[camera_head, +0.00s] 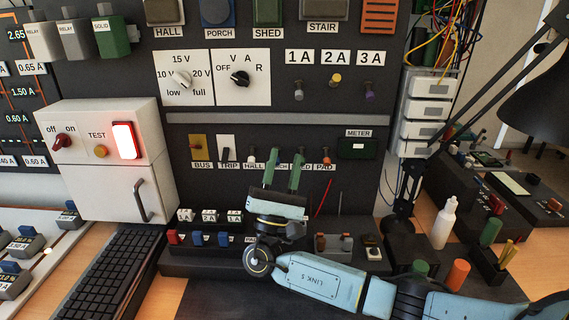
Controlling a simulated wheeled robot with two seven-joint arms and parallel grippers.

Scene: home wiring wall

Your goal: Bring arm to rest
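My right arm comes in from the lower right, over the front of the bench. Its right gripper (285,166) points up and away towards the wall panel (370,205). Its two green fingers are apart, with nothing visible between them. The fingertips overlap the row of small switches labelled BUS, TRIP, HALL, SHED and PAD, and partly hide the labels in the middle. I cannot tell whether they touch the panel. My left gripper is not in view.
A white box (110,187) with a lit red switch (125,140) stands left. A black keyboard (108,275) lies below it.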

